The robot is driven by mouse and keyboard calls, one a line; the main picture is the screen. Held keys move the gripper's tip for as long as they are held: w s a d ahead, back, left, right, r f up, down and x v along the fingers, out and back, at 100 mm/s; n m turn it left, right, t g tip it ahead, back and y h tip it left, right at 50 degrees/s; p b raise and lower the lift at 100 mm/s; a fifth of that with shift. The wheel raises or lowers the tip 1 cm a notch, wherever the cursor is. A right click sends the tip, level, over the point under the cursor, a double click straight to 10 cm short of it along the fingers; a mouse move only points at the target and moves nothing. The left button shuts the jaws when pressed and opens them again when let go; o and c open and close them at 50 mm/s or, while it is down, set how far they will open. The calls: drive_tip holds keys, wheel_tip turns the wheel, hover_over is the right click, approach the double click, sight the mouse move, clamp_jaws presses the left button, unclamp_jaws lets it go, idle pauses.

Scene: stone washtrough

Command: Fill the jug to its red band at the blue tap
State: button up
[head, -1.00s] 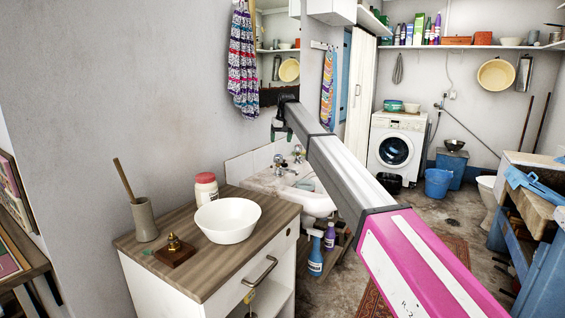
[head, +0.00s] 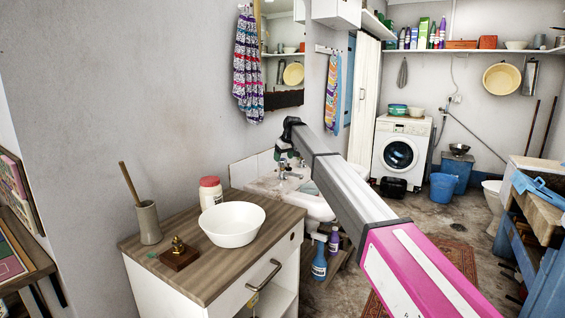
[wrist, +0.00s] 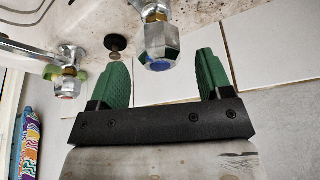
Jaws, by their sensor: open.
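My gripper (wrist: 164,60) is open and empty, its green fingers spread. In the wrist view a chrome tap with a clear faceted knob and blue cap (wrist: 159,63) shows between and just beyond the fingertips; I cannot tell whether they touch. In the head view my gripper (head: 288,140) hangs over the back of the washbasin (head: 318,205), partly covering the taps (head: 284,168). I see no jug with a red band in either view.
A wooden-topped cabinet (head: 185,268) stands left of the basin, holding a white bowl (head: 232,226), a red-lidded jar (head: 210,194) and a beige pot with a stick (head: 148,222). Spray bottles (head: 319,262) stand below the basin. White tiles (wrist: 275,55) lie close beside the fingers.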

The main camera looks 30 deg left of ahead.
drive_tip(key=shift+x, duration=1.45)
drive_tip(key=c, duration=0.9)
drive_tip(key=shift+n+g, duration=0.6)
drive_tip(key=shift+n, duration=1)
drive_tip(key=o, duration=0.9)
